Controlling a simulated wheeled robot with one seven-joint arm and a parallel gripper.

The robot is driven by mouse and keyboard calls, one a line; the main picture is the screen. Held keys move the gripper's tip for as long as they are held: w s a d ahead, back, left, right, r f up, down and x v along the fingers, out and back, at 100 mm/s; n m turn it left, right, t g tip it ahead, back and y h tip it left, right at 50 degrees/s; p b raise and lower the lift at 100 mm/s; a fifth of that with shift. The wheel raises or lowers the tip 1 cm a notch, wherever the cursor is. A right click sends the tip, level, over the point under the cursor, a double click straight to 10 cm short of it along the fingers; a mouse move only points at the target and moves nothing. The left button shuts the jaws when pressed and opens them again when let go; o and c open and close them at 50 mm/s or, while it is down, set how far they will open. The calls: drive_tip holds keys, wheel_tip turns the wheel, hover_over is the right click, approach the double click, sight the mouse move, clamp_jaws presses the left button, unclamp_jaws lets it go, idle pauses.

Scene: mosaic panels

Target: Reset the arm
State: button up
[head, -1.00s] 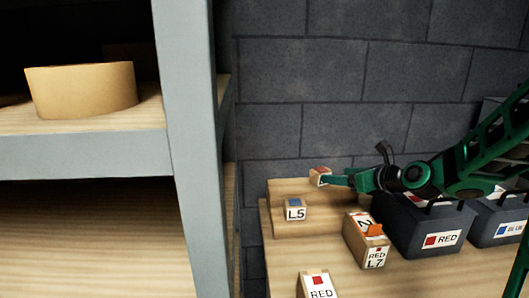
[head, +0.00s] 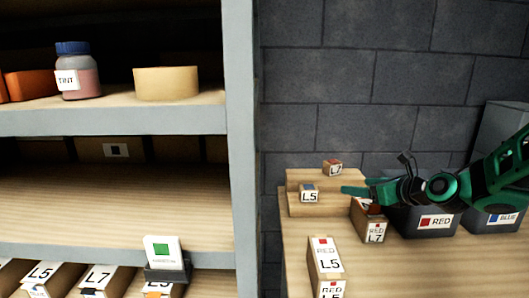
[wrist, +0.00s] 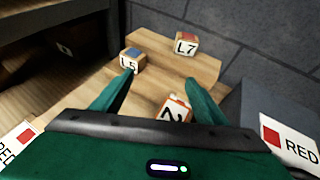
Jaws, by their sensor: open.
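My gripper (head: 352,191) is open and empty, reaching in from the right beside the wooden step stand (head: 292,205). In the wrist view its two green fingers (wrist: 159,78) are spread with nothing between the tips. A block marked L7 with a red patch (head: 333,167) sits on the upper step, apart from the fingers; it also shows in the wrist view (wrist: 186,44). A block marked L5 with a blue patch (head: 309,194) sits on the lower step, near the left finger in the wrist view (wrist: 132,60).
A RED L7 box (head: 375,232) holding an orange-edged block (wrist: 175,108) stands below my gripper. Dark RED (head: 425,232) and BLUE (head: 490,227) bins stand right. A RED L5 box (head: 325,258) is in front. A shelf (head: 110,121) with tape (head: 166,83) and a TINT jar (head: 78,75) fills the left.

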drive_tip(key=s+a+f+n+g+h, duration=0.25)
drive_tip(key=s+f+n+g, duration=0.2)
drive_tip(key=s+n, duration=0.95)
drive_tip(key=s+d+n+g+h, duration=0.1)
drive_tip(key=s+d+n+g, duration=0.1)
drive_tip(key=s+d+n, duration=0.1)
drive_tip(key=s+d+f+n+g+h, duration=0.1)
drive_tip(key=s+d+n+g, duration=0.1)
drive_tip(key=s+d+n, duration=0.2)
drive_tip(key=s+d+n+g+h, duration=0.1)
drive_tip(key=s+d+n, duration=0.3)
drive_tip(key=s, duration=0.6)
drive_tip(key=shift+s+d+f+n+g, duration=0.1)
drive_tip(key=shift+f+n+g, duration=0.15)
drive_tip(key=shift+n, duration=0.35)
drive_tip(key=shift+s+d+f+n+g, duration=0.1)
drive_tip(key=shift+n+g, duration=0.1)
drive_tip(key=shift+n, duration=0.4)
drive_tip(key=s+d+m+g, duration=0.2)
drive_tip(key=s, duration=0.6)
drive_tip(key=shift+d+f+m, duration=0.3)
drive_tip(key=shift+d+m, duration=0.1)
